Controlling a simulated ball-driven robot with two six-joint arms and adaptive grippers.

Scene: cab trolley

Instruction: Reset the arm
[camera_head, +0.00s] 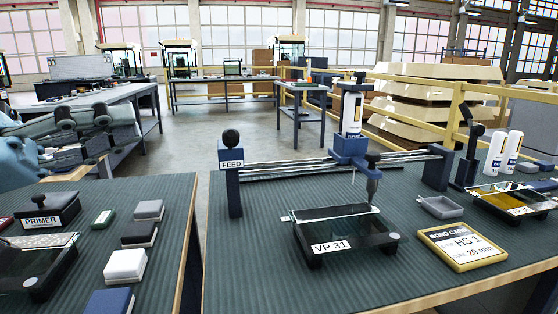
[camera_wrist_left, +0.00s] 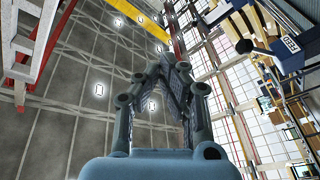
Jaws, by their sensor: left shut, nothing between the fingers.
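My left arm comes in from the left edge of the head view. Its gripper (camera_head: 118,120) is raised above the left workbench, with its fingers towards the right. In the left wrist view the gripper (camera_wrist_left: 175,65) has its fingers drawn together at the top, with nothing held. The ceiling and windows show behind it there. My right gripper is not in view.
The left bench holds a PRIMER block (camera_head: 50,208), foam blocks (camera_head: 126,265) and a black tray. The right bench holds a FEED rail rig (camera_head: 231,165), a VP 31 tray (camera_head: 345,247), a BOND CARD (camera_head: 462,246) and white bottles (camera_head: 496,150). A gap separates the benches.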

